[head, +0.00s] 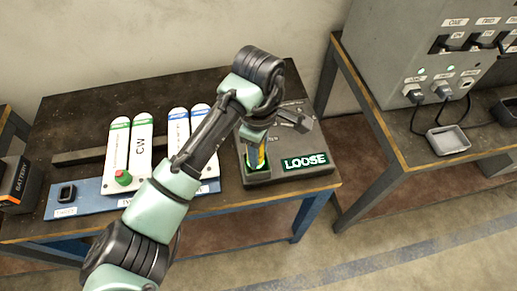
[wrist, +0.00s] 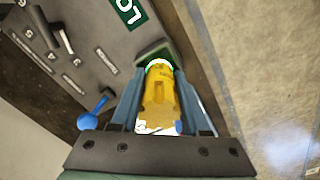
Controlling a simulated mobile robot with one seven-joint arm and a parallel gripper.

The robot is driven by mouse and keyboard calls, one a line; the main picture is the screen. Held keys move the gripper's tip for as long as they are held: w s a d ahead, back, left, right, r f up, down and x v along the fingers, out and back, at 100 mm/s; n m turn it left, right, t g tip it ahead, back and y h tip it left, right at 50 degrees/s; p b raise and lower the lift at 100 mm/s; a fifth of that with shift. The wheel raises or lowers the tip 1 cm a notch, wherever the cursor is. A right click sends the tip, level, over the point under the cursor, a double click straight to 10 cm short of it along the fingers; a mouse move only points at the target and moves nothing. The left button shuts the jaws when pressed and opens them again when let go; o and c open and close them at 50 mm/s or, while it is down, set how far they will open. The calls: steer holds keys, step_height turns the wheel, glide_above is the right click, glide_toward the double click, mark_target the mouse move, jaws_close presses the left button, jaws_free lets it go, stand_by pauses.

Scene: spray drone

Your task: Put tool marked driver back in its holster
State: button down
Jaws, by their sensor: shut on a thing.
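A yellow tool (wrist: 160,97) is between the two blue-grey fingers of my gripper (wrist: 161,88), which is shut on it. In the head view the yellow tool (head: 262,156) hangs below my gripper (head: 257,148). Its lower end is at a green-edged holster (head: 257,171) on the grey tool board (head: 290,174). The green-edged holster also shows in the wrist view (wrist: 152,52), just past the tool's far end. I cannot tell how deep the tool sits in it. The driver marking is not readable.
The tool board has a LOOSE sign (head: 305,162) and several labelled slots. White panels (head: 117,158) lie to the left, with a battery box (head: 14,183) at the far left. A grey cabinet (head: 425,45) stands on the right bench.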

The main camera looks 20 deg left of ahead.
steer(key=shift+f, duration=0.15)
steer(key=shift+c, duration=2)
jaws_free()
step_height(320, 180, up, 12)
steer(key=p, duration=0.3)
